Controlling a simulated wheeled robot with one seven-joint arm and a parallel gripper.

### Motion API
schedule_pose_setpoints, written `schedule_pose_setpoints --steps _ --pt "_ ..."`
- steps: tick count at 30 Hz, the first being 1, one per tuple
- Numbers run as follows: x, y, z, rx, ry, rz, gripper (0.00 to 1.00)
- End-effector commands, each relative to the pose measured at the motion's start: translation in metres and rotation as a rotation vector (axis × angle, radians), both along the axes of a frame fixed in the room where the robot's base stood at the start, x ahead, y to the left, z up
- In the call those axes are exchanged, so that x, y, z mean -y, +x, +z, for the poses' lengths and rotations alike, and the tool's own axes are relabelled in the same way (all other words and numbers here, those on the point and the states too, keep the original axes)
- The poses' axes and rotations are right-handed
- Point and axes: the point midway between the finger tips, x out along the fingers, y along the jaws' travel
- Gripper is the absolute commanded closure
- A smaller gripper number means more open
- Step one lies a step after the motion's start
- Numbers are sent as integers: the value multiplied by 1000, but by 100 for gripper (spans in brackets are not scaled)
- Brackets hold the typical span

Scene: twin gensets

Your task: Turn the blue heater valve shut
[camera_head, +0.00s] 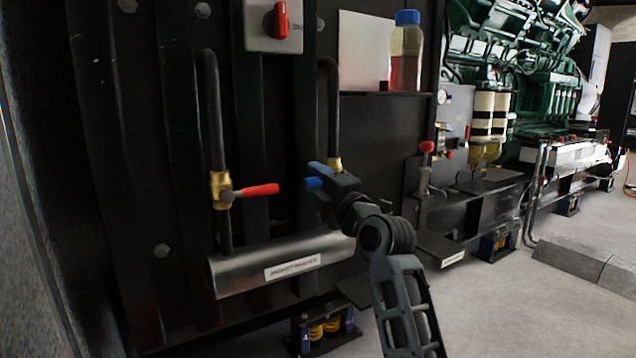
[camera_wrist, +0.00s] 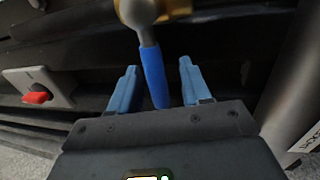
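The blue heater valve's brass body (camera_head: 335,164) sits on the right-hand black pipe in the head view, partly hidden by my gripper. Its blue handle (camera_wrist: 153,76) shows clearly in the wrist view, running from the metal hub toward my palm. My gripper (camera_wrist: 157,80) is open, with one blue finger on each side of the handle. In the wrist view a gap shows between the handle and each finger. In the head view my gripper (camera_head: 315,175) is at the valve, and I cannot clearly tell the handle from the blue fingers there.
A second valve with a red handle (camera_head: 256,190) is on the left pipe. A silver cylinder (camera_head: 235,272) lies just below. A red rotary switch (camera_head: 279,20) is above, and a blue-capped bottle (camera_head: 406,50) stands on a shelf. The floor (camera_head: 500,315) at right is clear.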

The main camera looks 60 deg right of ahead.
Motion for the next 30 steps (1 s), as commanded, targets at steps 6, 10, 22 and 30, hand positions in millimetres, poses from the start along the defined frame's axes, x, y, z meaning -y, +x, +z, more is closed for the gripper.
schedule_pose_setpoints --steps 6,10,22,30 --pt "0 -1 1 2 -1 -1 53" --pt "-4 -8 -2 1 1 -1 53" --pt "-34 -56 -14 0 2 -1 53" --pt "-40 -66 -15 0 0 0 53"
